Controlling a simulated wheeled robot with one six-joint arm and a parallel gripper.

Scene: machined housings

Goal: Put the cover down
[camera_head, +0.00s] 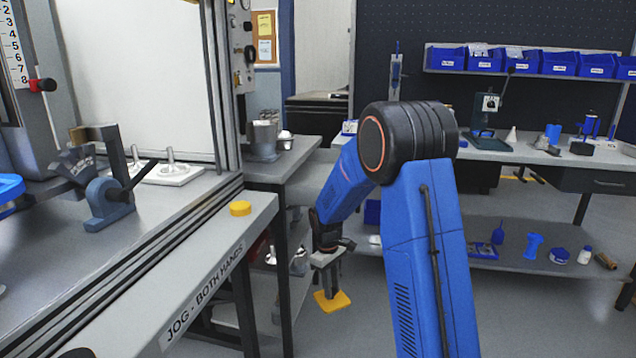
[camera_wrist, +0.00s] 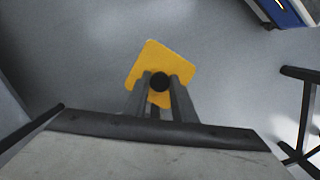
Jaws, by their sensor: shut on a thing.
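The cover appears to be a flat yellow square plate (camera_head: 332,301); in the wrist view its yellow face (camera_wrist: 150,62) shows with a dark round knob in the middle. My gripper (camera_head: 328,283) is shut on it. In the wrist view the two grey fingers of my gripper (camera_wrist: 160,83) stand on either side of the knob. The cover hangs in the air below the fingers, with grey floor behind it in both views. Part of the plate is hidden by the fingers.
A press table (camera_head: 150,235) labelled "JOG - BOTH HANDS" is at left, with a yellow round button (camera_head: 240,208) on its edge. A grey side bench (camera_head: 283,168) stands behind my gripper. A workbench (camera_head: 540,160) with a lower shelf (camera_head: 510,253) is at right. Open floor lies between.

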